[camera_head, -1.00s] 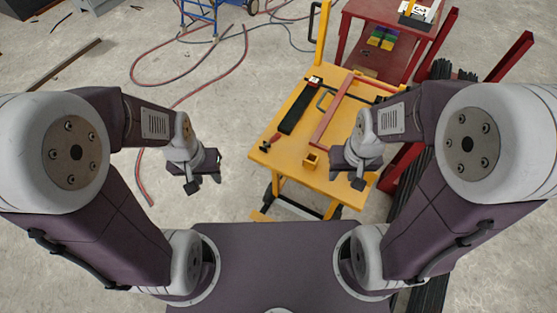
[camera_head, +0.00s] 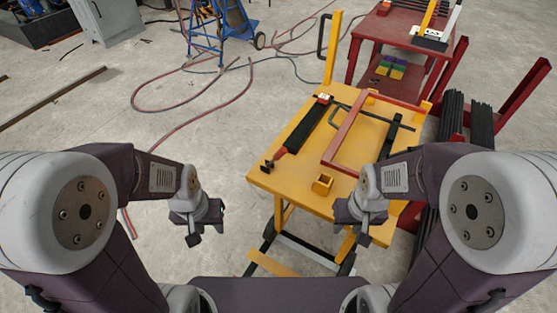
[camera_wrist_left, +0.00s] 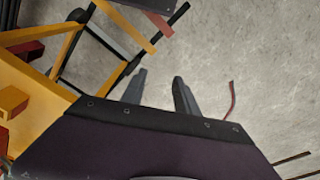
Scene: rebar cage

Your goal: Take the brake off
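A yellow cart (camera_head: 262,181) on wheels stands in front of me, right of centre, and its yellow frame (camera_wrist_left: 68,50) fills the upper left of the left wrist view. A small red and dark fitting (camera_head: 267,166) is at its near left corner; I cannot tell whether this is the brake. A dark wheel (camera_head: 347,263) shows below the cart top. My left gripper (camera_head: 194,238) hangs left of the cart, clear of it; in the left wrist view its fingers (camera_wrist_left: 160,90) are apart and empty. My right gripper (camera_head: 363,238) is at the cart's near right edge; its opening is unclear.
On the cart lie a long black bar (camera_head: 305,126), a red frame (camera_head: 343,134) and a small yellow box (camera_head: 322,184). A red table (camera_head: 408,37) stands behind, with dark rods (camera_head: 481,115) at the right. Red hoses (camera_head: 206,111) cross the open floor at the left.

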